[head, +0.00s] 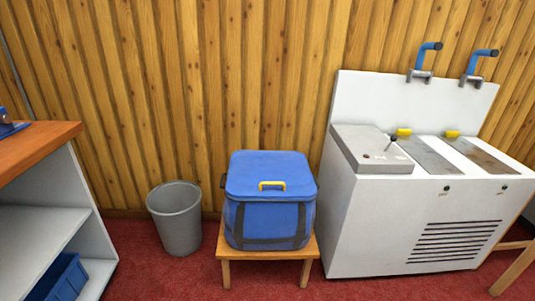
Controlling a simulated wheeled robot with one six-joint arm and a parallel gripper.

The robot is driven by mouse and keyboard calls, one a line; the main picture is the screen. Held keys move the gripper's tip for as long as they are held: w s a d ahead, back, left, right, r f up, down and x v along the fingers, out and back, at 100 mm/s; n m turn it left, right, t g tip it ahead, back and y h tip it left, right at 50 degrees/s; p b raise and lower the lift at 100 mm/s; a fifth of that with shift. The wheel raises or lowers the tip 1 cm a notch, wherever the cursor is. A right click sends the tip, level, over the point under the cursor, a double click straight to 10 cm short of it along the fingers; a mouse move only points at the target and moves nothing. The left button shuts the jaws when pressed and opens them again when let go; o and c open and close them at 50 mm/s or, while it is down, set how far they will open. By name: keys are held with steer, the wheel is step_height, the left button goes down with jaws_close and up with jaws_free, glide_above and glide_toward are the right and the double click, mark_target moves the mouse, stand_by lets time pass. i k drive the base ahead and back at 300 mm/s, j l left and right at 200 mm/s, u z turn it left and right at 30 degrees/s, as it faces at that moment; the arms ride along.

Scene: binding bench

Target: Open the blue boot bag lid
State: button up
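The blue boot bag (262,222) stands upright on a small wooden stool (226,256) in the middle of the head view. Its flat blue lid (270,165) looks shut. A yellow handle (272,185) sits at the lid's front edge. Dark straps run around the bag's body, and a dark loop shows at its left side. My gripper is not in view.
A grey bin (177,220) stands on the red carpet left of the stool. A white unit with blue taps (410,220) stands close on the right. A wood-topped shelf (40,145) is at far left. Carpet between shelf and bin is clear.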

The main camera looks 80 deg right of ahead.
mark_target(252, 173)
steer(key=z, duration=2.3)
steer(key=i+l+u, duration=0.15)
steer(key=i, duration=0.25)
steer(key=i+l+u, duration=0.15)
steer(key=i+l, duration=0.2)
